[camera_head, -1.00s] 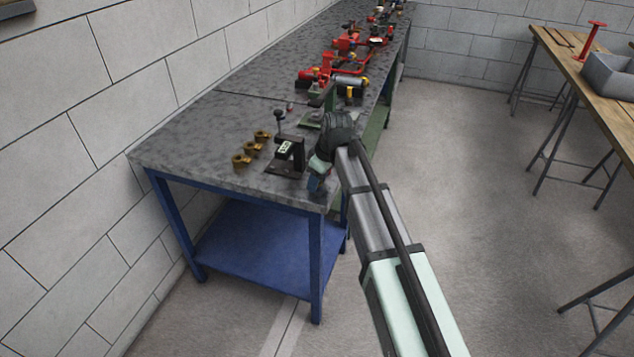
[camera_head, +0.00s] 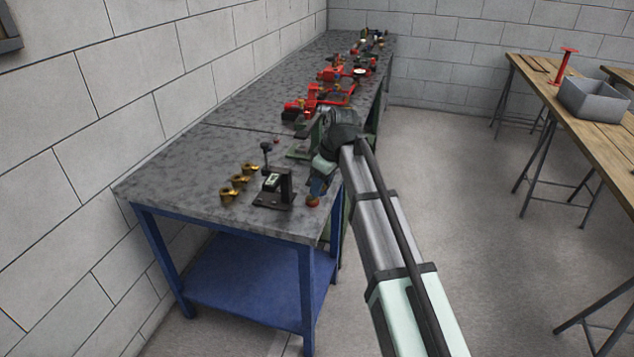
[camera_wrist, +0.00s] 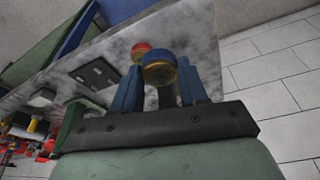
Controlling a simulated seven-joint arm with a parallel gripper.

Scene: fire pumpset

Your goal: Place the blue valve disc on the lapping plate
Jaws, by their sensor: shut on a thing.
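The blue valve disc (camera_wrist: 158,66), blue on top with a brass-coloured side, is between my blue fingertips in the wrist view. My gripper (camera_wrist: 160,82) is shut on it. In the head view my gripper (camera_head: 318,186) is over the front right part of the grey bench, and the blue disc cannot be made out there. A red-topped disc (camera_head: 313,201) sits on the bench just below my gripper; it also shows beyond the blue disc in the wrist view (camera_wrist: 140,49). I cannot tell which surface is the lapping plate.
A dark fixture (camera_head: 274,190) with an upright post stands left of my gripper. Three brass parts (camera_head: 239,181) sit in a row farther left. Red pump parts (camera_head: 330,95) crowd the far bench. The bench's front left corner (camera_head: 160,190) is clear.

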